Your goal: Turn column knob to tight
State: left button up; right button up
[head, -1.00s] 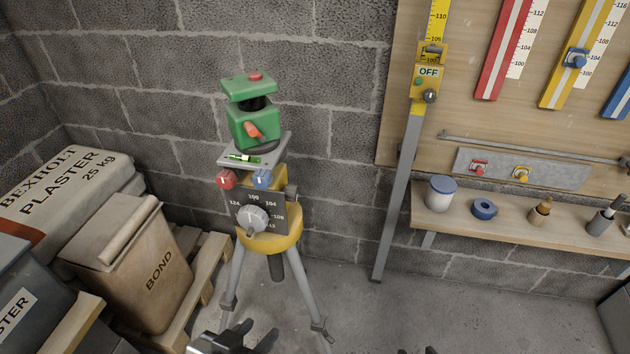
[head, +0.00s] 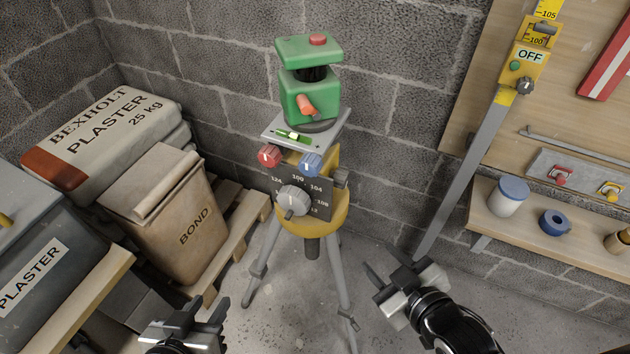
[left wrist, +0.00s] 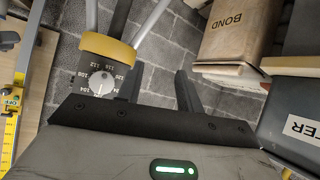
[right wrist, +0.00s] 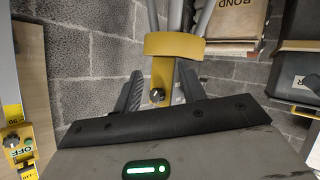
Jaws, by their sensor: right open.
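A tripod with a yellow head (head: 323,216) stands at the centre of the head view. A small dark grey knob (head: 341,176) is on the right side of its column. What looks like the same knob (right wrist: 157,95) faces my right gripper in the right wrist view, on the yellow column between the fingers and beyond them. My right gripper (head: 379,257) is open and empty, right of the tripod and below the knob, not touching it. My left gripper (head: 210,300) is open and empty at the lower left, apart from the tripod. The knob's tightness cannot be told.
The tripod also carries a grey dial (head: 293,201), a red knob (head: 269,156), a blue knob (head: 310,163) and a green instrument (head: 310,95). A bond bag (head: 175,215) stands on a pallet at left. A grey post (head: 465,180) and a shelf (head: 530,235) are at right.

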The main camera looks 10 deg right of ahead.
jog(key=w+d+n+t+y+b, duration=0.25)
jog(key=w+d+n, duration=0.3)
jog(key=n, duration=0.65)
jog(key=n+g+y+b, duration=0.5)
jog(key=n+y, duration=0.5)
jog(key=n, duration=2.1)
send_near(347, 181)
jog(key=shift+h, duration=0.25)
jog(key=p+x, duration=0.1)
jog(key=x, duration=0.7)
jog(key=shift+r, duration=0.2)
pick_arm(q)
jog(key=shift+w+d+f+t+h, duration=0.2)
jog(key=shift+f+t, duration=0.1)
jog(key=shift+f, duration=0.2)
jog(key=shift+w+d+f+t+h, duration=0.15)
jog(key=shift+f+t, duration=0.15)
jog(key=shift+f, duration=0.2)
pick_arm(e)
jog(key=shift+w+a+f, duration=0.1)
jog(key=shift+w+a, duration=0.35)
jog(key=shift+a, duration=0.1)
jog(key=shift+c, duration=0.3)
jog(key=shift+m, duration=0.3)
jog(key=c, duration=0.6)
